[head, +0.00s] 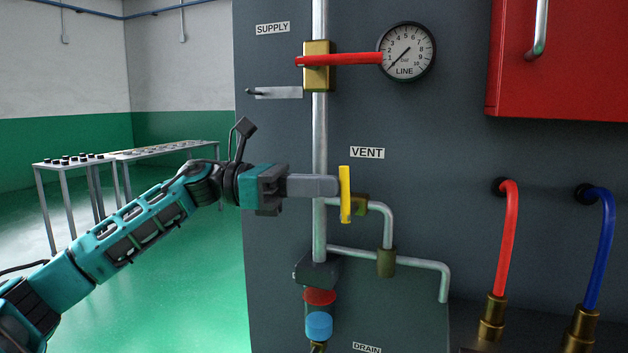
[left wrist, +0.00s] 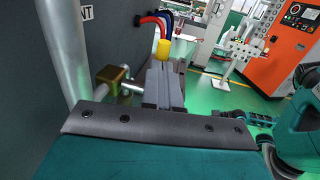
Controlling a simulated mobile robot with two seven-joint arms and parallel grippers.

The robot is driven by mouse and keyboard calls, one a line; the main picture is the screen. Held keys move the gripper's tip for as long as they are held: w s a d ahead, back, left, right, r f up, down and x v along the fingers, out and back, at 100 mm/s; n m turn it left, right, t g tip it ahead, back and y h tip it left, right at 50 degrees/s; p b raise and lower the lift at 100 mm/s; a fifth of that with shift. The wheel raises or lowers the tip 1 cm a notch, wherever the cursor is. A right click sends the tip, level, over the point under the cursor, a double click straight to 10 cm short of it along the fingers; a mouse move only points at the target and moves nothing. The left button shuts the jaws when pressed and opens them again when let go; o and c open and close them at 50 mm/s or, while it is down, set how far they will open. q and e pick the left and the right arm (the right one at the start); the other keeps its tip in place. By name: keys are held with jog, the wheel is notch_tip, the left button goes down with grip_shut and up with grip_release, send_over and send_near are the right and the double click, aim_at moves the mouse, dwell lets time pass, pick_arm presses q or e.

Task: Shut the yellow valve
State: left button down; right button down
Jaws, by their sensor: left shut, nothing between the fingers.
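The yellow valve handle (head: 345,195) stands upright in the head view, under the VENT label. It sits on a small brass body (head: 360,203) on a side branch of the grey pipe. My left gripper (head: 330,186) is shut and empty, its fingers pointing right, with the tips at the left side of the handle. In the left wrist view, the end of the yellow handle (left wrist: 163,49) shows just beyond the shut fingers (left wrist: 165,85). The brass body (left wrist: 113,77) is to their left. I cannot tell whether the fingertips touch the handle. My right gripper is not in view.
A red lever (head: 345,59) lies across the upper pipe at SUPPLY, beside a round LINE gauge (head: 406,52). The vertical grey pipe (head: 320,130) runs behind my left fingers. Red (head: 509,240) and blue (head: 600,250) hoses and a red box (head: 575,60) are at the right.

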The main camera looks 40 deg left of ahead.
pick_arm(q)
jog(key=shift+d+r+y, duration=0.1)
jog(key=shift+d+y, duration=0.1)
jog(key=shift+y, duration=0.2)
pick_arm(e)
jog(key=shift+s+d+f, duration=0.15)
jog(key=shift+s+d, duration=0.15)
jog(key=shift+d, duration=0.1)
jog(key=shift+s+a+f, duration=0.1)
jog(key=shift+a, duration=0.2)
